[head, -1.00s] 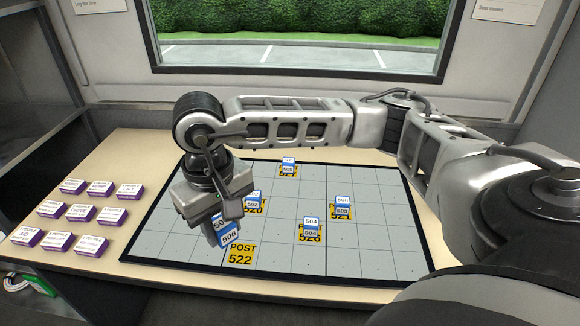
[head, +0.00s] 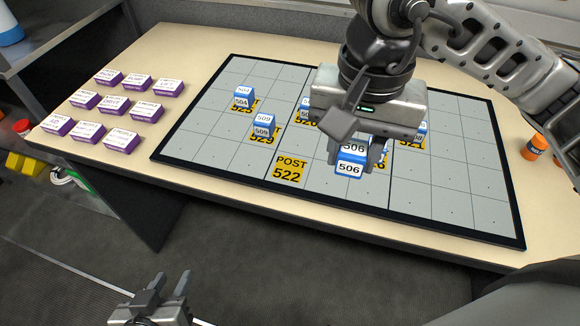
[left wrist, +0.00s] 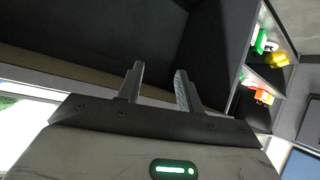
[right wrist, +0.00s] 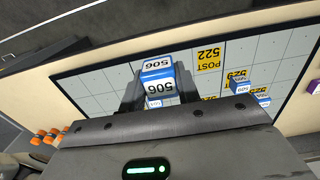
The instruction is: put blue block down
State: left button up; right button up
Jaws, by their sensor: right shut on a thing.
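The blue block 506 (head: 349,168), with white labelled faces, is held between the fingers of my right gripper (head: 357,154). It also shows between the fingers in the right wrist view (right wrist: 158,80). It is over the grey gridded board (head: 215,150), right of the yellow POST 522 tile (head: 289,171); I cannot tell whether it touches the board. The POST 522 tile has no block on it and also shows in the right wrist view (right wrist: 208,58). My left gripper (head: 167,283) is open and empty, low in front of the table.
Blue blocks 504 (head: 243,101) and 509 (head: 263,129) stand by yellow tiles on the board. Other blocks are partly hidden behind my right gripper. Several purple-and-white blocks (head: 122,136) sit left of the board. Orange containers (head: 535,148) stand at the right.

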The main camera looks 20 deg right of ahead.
jog(key=w+a+f+p, duration=0.1)
jog(key=w+a+f, duration=0.2)
jog(key=w, duration=0.3)
send_over(289, 168)
jog(key=s, duration=0.1)
notch_tip(289, 168, down, 5)
jog(key=shift+d, duration=0.15)
jog(key=shift+w+f+p, duration=0.3)
jog(key=shift+w+f, duration=0.05)
jog(key=shift+f, duration=0.2)
notch_tip(289, 168, down, 2)
jog(key=shift+f+p, duration=0.1)
jog(key=shift+p, duration=0.2)
jog(key=shift+w+f, duration=0.1)
jog(key=shift+f, duration=0.4)
pick_arm(q)
jog(key=shift+a+r, duration=0.25)
jog(key=shift+r, duration=0.1)
